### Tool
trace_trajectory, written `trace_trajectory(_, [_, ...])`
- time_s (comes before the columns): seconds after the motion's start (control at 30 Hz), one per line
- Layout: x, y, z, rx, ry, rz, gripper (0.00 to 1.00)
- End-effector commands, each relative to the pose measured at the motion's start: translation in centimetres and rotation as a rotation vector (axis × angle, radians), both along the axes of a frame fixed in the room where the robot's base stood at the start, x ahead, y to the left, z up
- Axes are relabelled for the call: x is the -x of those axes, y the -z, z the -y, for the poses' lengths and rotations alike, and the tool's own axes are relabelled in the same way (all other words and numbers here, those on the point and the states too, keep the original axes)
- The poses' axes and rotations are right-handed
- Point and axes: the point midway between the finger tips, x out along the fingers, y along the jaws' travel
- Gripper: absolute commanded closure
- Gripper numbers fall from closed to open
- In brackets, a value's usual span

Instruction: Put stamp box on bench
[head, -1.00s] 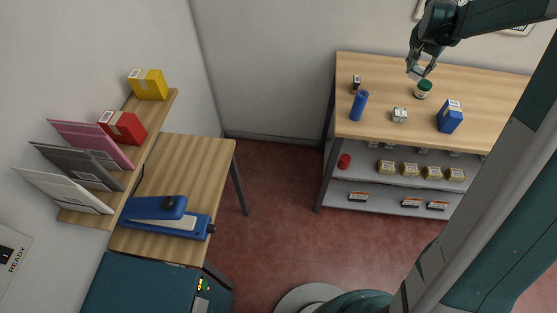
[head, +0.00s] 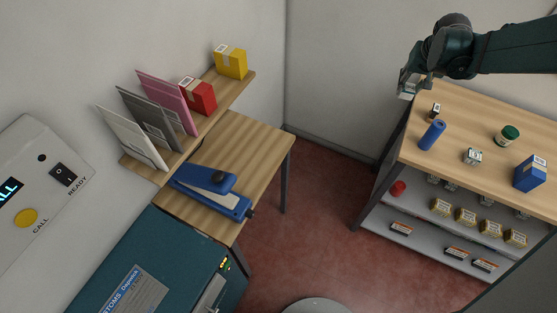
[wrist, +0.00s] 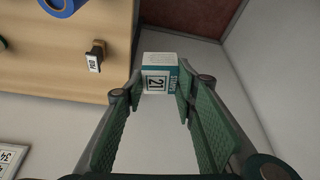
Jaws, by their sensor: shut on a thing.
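My gripper (head: 407,90) is raised at the left end of the right-hand counter. It is shut on a small white and teal box marked 21 (wrist: 158,75), which I take to be the stamp box. In the wrist view the box sits between the tips of the green finger pads (wrist: 155,92). In the head view the gripper mostly hides it. A wooden bench (head: 248,139) stands at the left by the wall. A blue hinged press-like tool (head: 212,188) lies on its near part; the far part is bare.
Above the bench, a wall shelf (head: 245,80) holds a red box (head: 199,97), a yellow box (head: 231,62) and upright envelopes. A teal cabinet (head: 150,255) stands nearer. Open floor lies between.

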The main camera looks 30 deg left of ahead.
Motion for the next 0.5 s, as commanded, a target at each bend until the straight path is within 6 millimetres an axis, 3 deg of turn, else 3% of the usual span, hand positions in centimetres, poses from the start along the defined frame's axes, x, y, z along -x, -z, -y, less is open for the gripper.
trace_trajectory(0.1, [1.7,0.0,-4.2,-0.001,-0.100,0.000,0.84])
trace_trajectory(0.5, [8.2,0.0,-16.3,0.000,-0.431,0.000,0.84])
